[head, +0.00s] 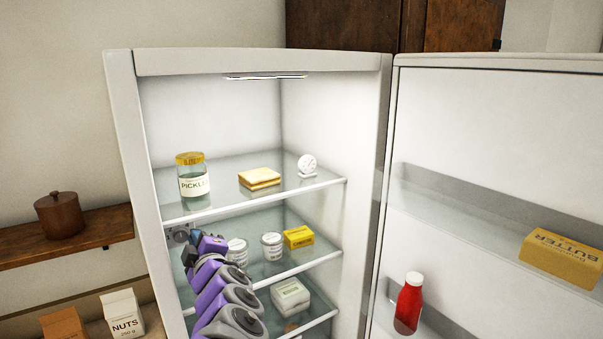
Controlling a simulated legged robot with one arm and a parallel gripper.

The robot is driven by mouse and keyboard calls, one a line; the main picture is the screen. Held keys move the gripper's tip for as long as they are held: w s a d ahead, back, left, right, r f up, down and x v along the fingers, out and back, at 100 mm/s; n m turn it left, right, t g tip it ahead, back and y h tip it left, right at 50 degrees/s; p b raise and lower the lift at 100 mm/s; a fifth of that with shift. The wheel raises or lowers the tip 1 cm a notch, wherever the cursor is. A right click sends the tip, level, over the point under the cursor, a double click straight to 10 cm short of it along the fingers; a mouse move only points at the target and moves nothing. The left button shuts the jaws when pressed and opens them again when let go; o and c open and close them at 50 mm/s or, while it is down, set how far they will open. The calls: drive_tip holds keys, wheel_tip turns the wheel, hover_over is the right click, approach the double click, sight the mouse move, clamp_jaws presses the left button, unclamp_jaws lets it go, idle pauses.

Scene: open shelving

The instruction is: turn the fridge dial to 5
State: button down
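The fridge (122,120) stands with its door swung out to the right. A small grey dial-like part (180,236) shows at the left inner wall, just below the top shelf; its markings are too small to read. My purple and grey arm reaches in from below, and my gripper (193,247) is close to the right of that part. I cannot tell whether they touch. The fingers are small and partly hidden by my arm, so their opening is unclear. A round white gauge on a stand (307,165) sits on the top shelf at the right.
The top glass shelf (225,205) holds a pickle jar (193,184) and a sandwich (259,178). White tubs (272,246) and a yellow box (298,237) stand below, right of my arm. The door holds a red bottle (409,305) and butter (560,259).

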drive_tip(key=shift+a, duration=0.1)
idle(0.6)
drive_tip(key=shift+s+a+f+b, duration=0.1)
drive_tip(key=shift+f+b, duration=0.3)
drive_tip(key=shift+b, duration=0.25)
drive_tip(key=shift+s+a+f+b, duration=0.1)
drive_tip(key=shift+f+b, duration=0.25)
drive_tip(key=shift+b, duration=0.3)
drive_tip(key=shift+s+a+f+b, duration=0.1)
drive_tip(key=shift+a+f+b, duration=0.25)
drive_tip(key=shift+b, duration=0.45)
drive_tip(key=shift+s+a, duration=0.1)
drive_tip(key=shift+d+f+b, duration=0.2)
drive_tip(key=shift+f+b, duration=0.25)
drive_tip(key=shift+b, duration=0.05)
